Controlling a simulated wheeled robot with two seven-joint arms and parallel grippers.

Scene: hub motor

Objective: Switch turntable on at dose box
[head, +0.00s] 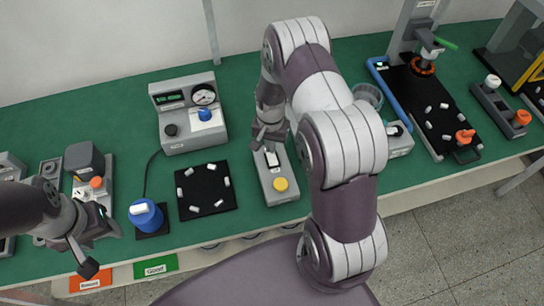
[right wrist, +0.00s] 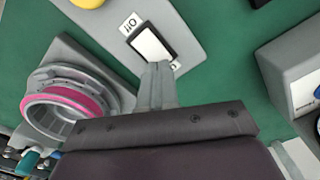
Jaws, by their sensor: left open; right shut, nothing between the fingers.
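A low grey box (head: 282,190) on the green table has a yellow button (head: 281,184) at its near end and a rocker switch (head: 272,159) behind it. The switch (right wrist: 151,43) shows in the right wrist view as a white rocker in a dark frame, with small labels at its ends. My right gripper (head: 267,140) is shut and empty, over the far end of this box. Its fingertips (right wrist: 158,68) are beside the switch's edge; I cannot tell whether they touch. My left gripper (head: 102,250) is open and empty at the lower left, away from the box.
A grey box with a gauge (head: 190,115) and blue knob stands left of the switch box. A black mat (head: 207,191) with small white parts lies before it. A blue container (head: 146,215) stands further left. A round holder with a pink ring (right wrist: 65,105) is close to my right gripper.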

